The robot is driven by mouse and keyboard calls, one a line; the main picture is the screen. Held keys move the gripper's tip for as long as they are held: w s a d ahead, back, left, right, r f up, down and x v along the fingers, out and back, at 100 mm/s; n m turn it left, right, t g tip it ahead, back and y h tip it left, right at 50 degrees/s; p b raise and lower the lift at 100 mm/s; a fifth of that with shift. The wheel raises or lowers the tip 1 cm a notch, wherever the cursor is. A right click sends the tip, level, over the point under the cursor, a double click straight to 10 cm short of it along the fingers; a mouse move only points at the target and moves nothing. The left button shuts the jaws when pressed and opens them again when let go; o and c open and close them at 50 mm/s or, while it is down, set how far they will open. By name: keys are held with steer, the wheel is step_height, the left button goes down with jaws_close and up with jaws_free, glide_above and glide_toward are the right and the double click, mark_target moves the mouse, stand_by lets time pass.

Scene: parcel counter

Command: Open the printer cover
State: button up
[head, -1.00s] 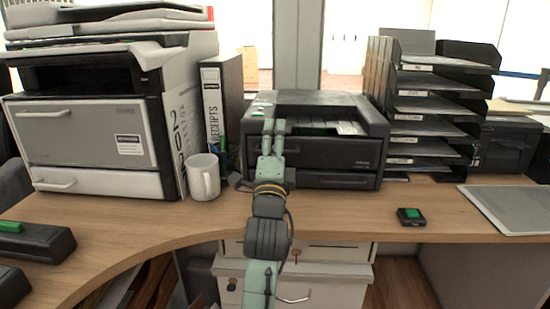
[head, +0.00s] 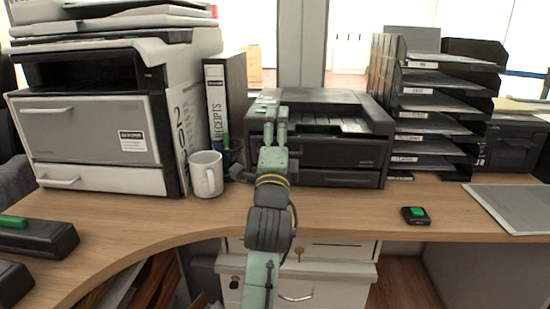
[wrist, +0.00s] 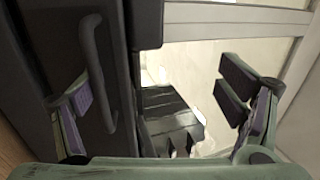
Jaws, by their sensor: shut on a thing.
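The printer (head: 350,152) is a dark box at the back of the counter. Its dark top cover (head: 318,97) lies low over the body, and pale sheets show in the opening below it. My gripper (head: 275,116) is at the printer's front left, with its two fingers pointing at the cover. In the wrist view my gripper (wrist: 165,105) has its purple-padded fingers wide apart, with dark printer casing (wrist: 70,60) and a curved bar handle (wrist: 97,75) near the left finger.
A white mug (head: 206,175) stands close left of my gripper, with a receipts binder (head: 217,105) behind it. A large copier (head: 95,130) fills the left. Stacked trays (head: 425,133) stand right of the printer.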

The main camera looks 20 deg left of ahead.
steer(key=shift+t, duration=0.3)
steer(key=s, duration=0.1)
steer(key=s+r, duration=0.1)
steer(key=s, duration=0.2)
steer(key=shift+s+d+r+b, duration=0.1)
steer(key=shift+d+r+b, duration=0.05)
steer(key=shift+d+b, duration=0.25)
steer(key=shift+s+d+r, duration=0.15)
steer(key=shift+s+d, duration=0.05)
steer(key=shift+s, duration=0.3)
steer(key=shift+s+d+r, duration=0.15)
steer(key=shift+s, duration=0.35)
steer(key=c, duration=0.9)
steer(key=shift+b+v, duration=1.25)
steer(key=shift+v, duration=1.6)
steer(key=shift+w+d+f, duration=0.1)
steer(key=shift+f, duration=0.1)
